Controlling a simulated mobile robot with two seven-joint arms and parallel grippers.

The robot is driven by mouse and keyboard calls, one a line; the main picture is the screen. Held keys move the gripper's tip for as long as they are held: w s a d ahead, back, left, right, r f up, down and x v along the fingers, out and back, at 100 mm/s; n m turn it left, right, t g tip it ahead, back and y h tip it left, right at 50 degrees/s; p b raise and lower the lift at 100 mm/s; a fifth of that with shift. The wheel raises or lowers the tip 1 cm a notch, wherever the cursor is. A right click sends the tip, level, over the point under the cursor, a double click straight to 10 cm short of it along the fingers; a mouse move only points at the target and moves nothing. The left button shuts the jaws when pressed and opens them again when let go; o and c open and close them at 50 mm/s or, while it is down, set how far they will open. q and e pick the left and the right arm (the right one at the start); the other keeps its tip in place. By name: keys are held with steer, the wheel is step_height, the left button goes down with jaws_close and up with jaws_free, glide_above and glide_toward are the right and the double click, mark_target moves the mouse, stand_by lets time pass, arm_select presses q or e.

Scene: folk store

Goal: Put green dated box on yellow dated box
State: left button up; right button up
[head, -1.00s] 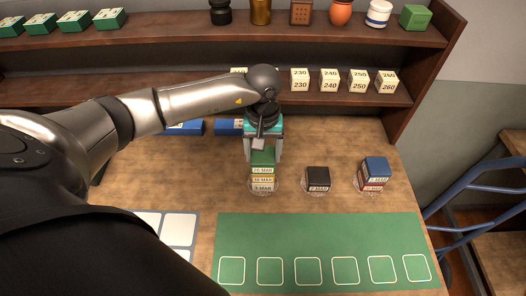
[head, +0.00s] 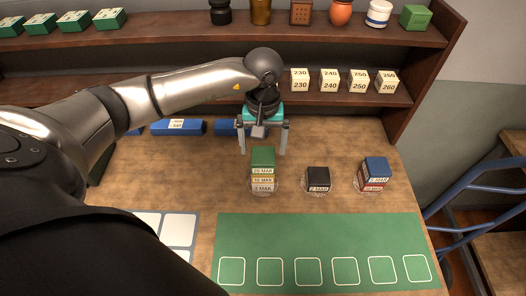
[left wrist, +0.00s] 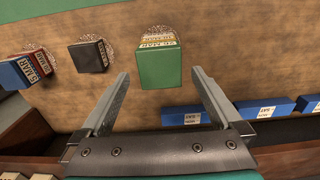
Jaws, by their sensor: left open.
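The green dated box (head: 262,157) sits on top of the yellow dated box (head: 262,180), with a white-labelled box (head: 263,188) at the bottom of the stack. In the left wrist view the green dated box (left wrist: 160,63) shows its top, and the yellow dated box (left wrist: 160,36) is a thin strip beyond it. My left gripper (head: 263,152) is open and empty, its fingers apart from the stack, just behind and above it. In the left wrist view its fingertips (left wrist: 160,73) flank the green box without touching it. My right gripper is not in view.
To the right stand a black box (head: 317,179) and a blue box (head: 376,165) on a red one (head: 372,183). Long blue boxes (head: 177,127) lie behind, below the shelf (head: 340,97). The green mat (head: 318,235) in front is empty.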

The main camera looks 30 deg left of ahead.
mark_target(263, 155)
arm_select(q)
step_height(263, 155, up, 9)
